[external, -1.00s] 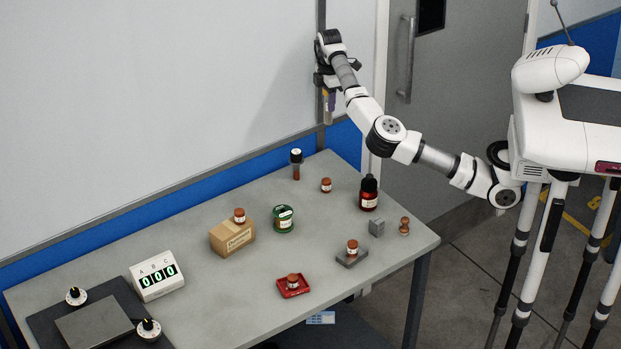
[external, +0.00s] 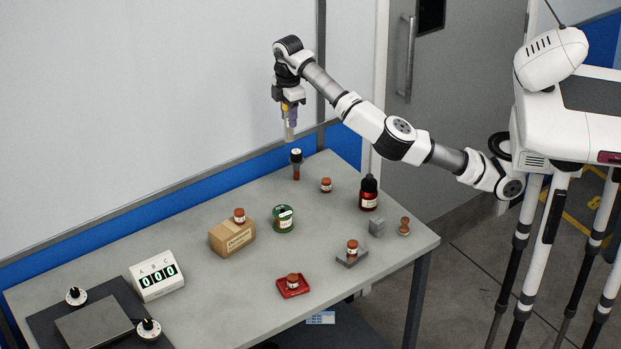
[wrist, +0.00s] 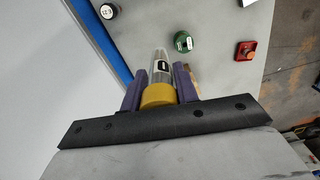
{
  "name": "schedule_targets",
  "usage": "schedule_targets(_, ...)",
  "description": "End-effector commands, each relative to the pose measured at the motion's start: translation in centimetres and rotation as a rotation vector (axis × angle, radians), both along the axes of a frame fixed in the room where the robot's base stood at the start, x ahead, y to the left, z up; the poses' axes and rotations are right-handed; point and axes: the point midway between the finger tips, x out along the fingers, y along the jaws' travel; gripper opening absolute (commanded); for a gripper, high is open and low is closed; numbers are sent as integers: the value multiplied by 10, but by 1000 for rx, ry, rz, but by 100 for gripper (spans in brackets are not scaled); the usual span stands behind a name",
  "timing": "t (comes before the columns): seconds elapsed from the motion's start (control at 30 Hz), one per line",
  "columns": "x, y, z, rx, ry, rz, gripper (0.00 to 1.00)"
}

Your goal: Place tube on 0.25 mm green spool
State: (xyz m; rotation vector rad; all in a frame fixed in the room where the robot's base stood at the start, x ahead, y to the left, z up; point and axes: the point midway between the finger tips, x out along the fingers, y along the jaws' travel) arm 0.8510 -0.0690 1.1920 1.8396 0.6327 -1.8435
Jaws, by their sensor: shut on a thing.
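My gripper (external: 291,114) is shut on a clear tube (external: 290,132) and holds it high above the table's back edge. In the wrist view the tube (wrist: 160,68) has a yellow cap and a small dark-edged label, and it sits between the purple fingers of my gripper (wrist: 160,80). The green spool (external: 284,225) lies on the table, well below and slightly left of the tube. The spool also shows in the wrist view (wrist: 183,42), beyond the tube's tip. Its size marking is too small to read.

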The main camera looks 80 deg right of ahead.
Motion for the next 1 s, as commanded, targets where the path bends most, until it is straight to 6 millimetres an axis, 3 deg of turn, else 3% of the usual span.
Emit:
schedule_targets(0.03,3,23,8,0,-1,18,3)
schedule_targets(0.13,5,55,13,0,-1,33,3)
schedule_targets(0.23,6,76,16,0,-1,43,3)
schedule_targets(0.37,6,88,12,0,0,49,3)
schedule_targets(0.47,6,90,-6,0,1,47,3)
schedule_targets(0.8,5,89,-94,-2,4,47,3)
schedule_targets(1.0,5,88,-131,-2,1,48,3)
